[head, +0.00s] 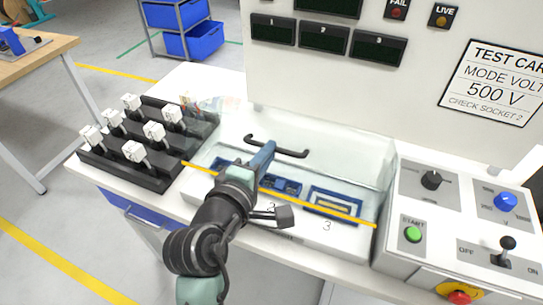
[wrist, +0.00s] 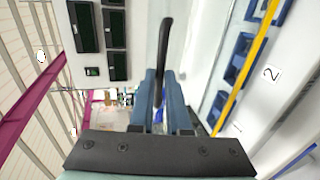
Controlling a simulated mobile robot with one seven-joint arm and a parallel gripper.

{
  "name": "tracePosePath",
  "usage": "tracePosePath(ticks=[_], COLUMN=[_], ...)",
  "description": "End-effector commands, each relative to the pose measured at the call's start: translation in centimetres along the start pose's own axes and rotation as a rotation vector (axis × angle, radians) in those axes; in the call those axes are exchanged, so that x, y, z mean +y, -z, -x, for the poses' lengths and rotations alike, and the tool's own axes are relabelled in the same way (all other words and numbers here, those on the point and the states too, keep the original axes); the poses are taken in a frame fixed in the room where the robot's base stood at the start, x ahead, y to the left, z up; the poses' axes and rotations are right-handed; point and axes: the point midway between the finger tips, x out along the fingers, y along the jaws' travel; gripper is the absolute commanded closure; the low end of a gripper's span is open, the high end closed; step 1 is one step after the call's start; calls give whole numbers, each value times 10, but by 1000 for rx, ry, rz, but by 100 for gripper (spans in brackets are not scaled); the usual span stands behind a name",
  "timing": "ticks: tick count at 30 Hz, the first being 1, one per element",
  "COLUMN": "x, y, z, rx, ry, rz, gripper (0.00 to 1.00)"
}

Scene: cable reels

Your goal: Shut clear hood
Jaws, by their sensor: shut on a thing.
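The clear hood (head: 355,165) is a see-through cover with a yellow front edge (head: 350,217) and a black bar handle (head: 295,152). It spans a white bay with blue sockets (head: 333,204) on the bench. The yellow edge crosses in front of the sockets in the head view; I cannot tell whether it rests on the bay or is raised. My gripper (head: 268,150) reaches over the bay and is shut on the handle. In the wrist view, the handle (wrist: 165,45) stands between the blue fingers of my gripper (wrist: 157,85); they partly hide it.
A black rack (head: 125,160) with several white plugs stands left of the hood. The control box (head: 450,215) with knobs, a green button and a switch is close on the right. A tall white panel (head: 360,90) rises behind.

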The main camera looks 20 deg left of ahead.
Motion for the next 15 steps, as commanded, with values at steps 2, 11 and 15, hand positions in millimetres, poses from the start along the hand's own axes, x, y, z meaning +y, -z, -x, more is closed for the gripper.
tracePosePath(ticks=[2,11,15], x=[-19,-41,-46], y=[1,1,1], z=[3,18,22], rx=[3,3,4], ry=[-38,-152,-185], rz=[-1,0,-1], gripper=[100,100,100])
